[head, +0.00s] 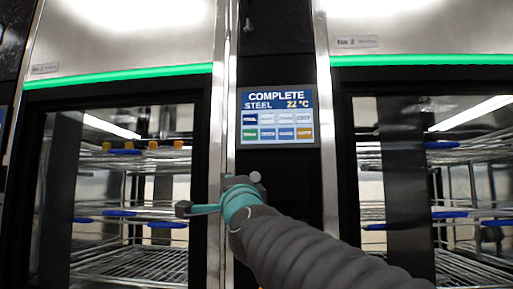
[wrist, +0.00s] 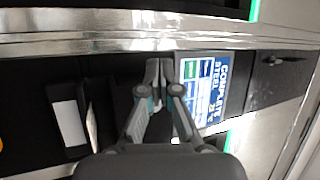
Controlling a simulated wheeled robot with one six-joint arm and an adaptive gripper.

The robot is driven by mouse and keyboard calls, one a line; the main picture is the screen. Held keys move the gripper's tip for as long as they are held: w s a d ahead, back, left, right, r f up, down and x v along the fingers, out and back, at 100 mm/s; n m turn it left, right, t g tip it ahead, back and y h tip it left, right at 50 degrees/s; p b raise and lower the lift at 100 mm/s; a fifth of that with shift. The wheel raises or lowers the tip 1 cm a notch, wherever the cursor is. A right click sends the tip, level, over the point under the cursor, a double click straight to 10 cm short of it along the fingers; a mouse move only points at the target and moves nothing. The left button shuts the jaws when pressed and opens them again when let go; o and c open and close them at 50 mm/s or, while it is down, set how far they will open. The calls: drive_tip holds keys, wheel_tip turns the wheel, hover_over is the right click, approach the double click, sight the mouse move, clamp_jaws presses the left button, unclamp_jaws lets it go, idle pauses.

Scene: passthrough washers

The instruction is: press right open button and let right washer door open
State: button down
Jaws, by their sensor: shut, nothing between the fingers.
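The right washer door (head: 395,190), a dark-framed glass door at the right of the head view, looks shut, with racks behind it. A control screen (head: 277,115) between the washers reads COMPLETE, STEEL, 22 °C above coloured tiles; it also shows sideways in the wrist view (wrist: 205,92). My gripper (wrist: 157,72) is shut and empty, its fingertips in front of the dark panel just below the screen. Whether they touch the panel I cannot tell. I cannot make out the right open button.
The left washer door (head: 120,190) also looks shut. Green light strips glow above the left door (head: 130,76) and the right door (head: 430,60). A metal post (head: 219,120) runs along the panel's left side. A white rectangle (wrist: 68,122) sits on the panel farther down.

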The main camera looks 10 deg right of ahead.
sight(265, 132)
drive_tip(key=d+r+m+g+h, duration=0.3)
drive_tip(key=r+m+h, duration=0.3)
drive_tip(key=m+h, duration=0.5)
drive_tip(key=d+r+m+g+h, duration=0.4)
drive_tip(key=m+h, duration=0.6)
drive_tip(key=m, duration=1.4)
drive_tip(key=shift+s+r+g+h+b, duration=0.4)
drive_tip(key=shift+r+g, duration=0.4)
drive_tip(key=shift+r, duration=0.6)
drive_tip(key=shift+w+d+p, duration=0.45)
drive_tip(key=shift+w+p, duration=0.3)
drive_tip(key=shift+w, duration=0.65)
drive_tip(key=shift+w+d+p, duration=0.4)
drive_tip(key=shift+w+p, duration=0.35)
drive_tip(key=shift+w, duration=0.6)
drive_tip(key=shift+w+d+p, duration=0.45)
drive_tip(key=shift+w+p, duration=0.3)
drive_tip(key=shift+w, duration=0.65)
drive_tip(key=shift+w, duration=0.1)
